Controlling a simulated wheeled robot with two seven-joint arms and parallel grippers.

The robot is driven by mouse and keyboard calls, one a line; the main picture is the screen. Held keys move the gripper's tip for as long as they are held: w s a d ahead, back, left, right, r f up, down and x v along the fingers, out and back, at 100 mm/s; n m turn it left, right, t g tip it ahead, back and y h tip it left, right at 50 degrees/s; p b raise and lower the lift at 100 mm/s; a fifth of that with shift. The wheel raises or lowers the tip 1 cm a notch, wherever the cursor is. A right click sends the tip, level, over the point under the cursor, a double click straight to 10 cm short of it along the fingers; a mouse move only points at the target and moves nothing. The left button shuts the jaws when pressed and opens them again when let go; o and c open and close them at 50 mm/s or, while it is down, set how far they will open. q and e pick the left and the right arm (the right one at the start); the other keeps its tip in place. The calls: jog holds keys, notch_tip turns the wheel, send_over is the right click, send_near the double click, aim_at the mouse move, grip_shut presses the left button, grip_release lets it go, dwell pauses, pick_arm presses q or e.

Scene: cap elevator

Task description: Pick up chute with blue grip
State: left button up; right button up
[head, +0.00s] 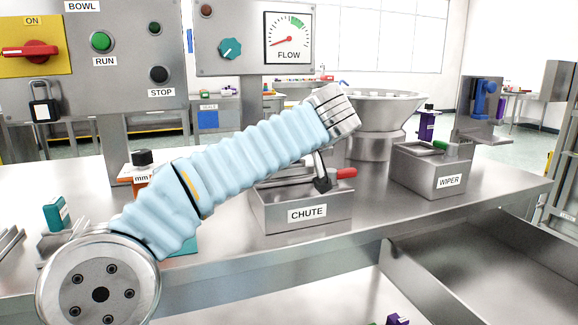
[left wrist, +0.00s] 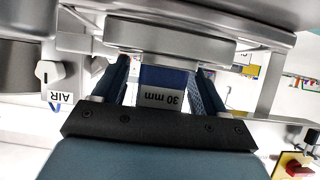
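My left arm, in a pale blue sleeve, crosses the head view from lower left to above the grey CHUTE box (head: 307,222). Its hand is mostly hidden behind the arm. In the left wrist view, which is upside down, the left gripper (left wrist: 163,85) has its two fingers apart. A blue grip (left wrist: 164,77) labelled 30 mm shows between them, with narrow gaps at its sides; I see no clear contact. A grey metal piece (left wrist: 170,36) lies just above it in the picture. A red grip (head: 346,173) shows at the CHUTE box. My right gripper is out of sight.
The WIPER box (head: 436,172), with a green grip, stands right of the CHUTE box. The metal bowl (head: 376,108) stands behind. Control panels (head: 128,60) stand at the back left. Steel counter (head: 390,215) is bare in front, beside a recessed bin (head: 490,265).

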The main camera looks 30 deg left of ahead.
pick_arm(q)
jog(key=c, duration=1.2)
jog(key=shift+r, duration=0.6)
jog(key=d+r, duration=0.1)
jog(key=r, duration=0.1)
jog(key=s+d+r+p, duration=0.1)
jog(key=r, duration=0.1)
jog(key=d+r+p, duration=0.1)
jog(key=d+r, duration=0.1)
jog(key=shift+s+r, duration=0.15)
jog(key=shift+r, duration=0.25)
jog(key=s+d+r, duration=0.1)
jog(key=d, duration=0.2)
jog(key=s+d+r, duration=0.1)
jog(key=d+r, duration=0.1)
jog(key=d, duration=0.1)
jog(key=s+d+r, duration=0.1)
jog(key=d+r, duration=0.1)
jog(key=d, duration=0.1)
jog(key=shift+s, duration=0.4)
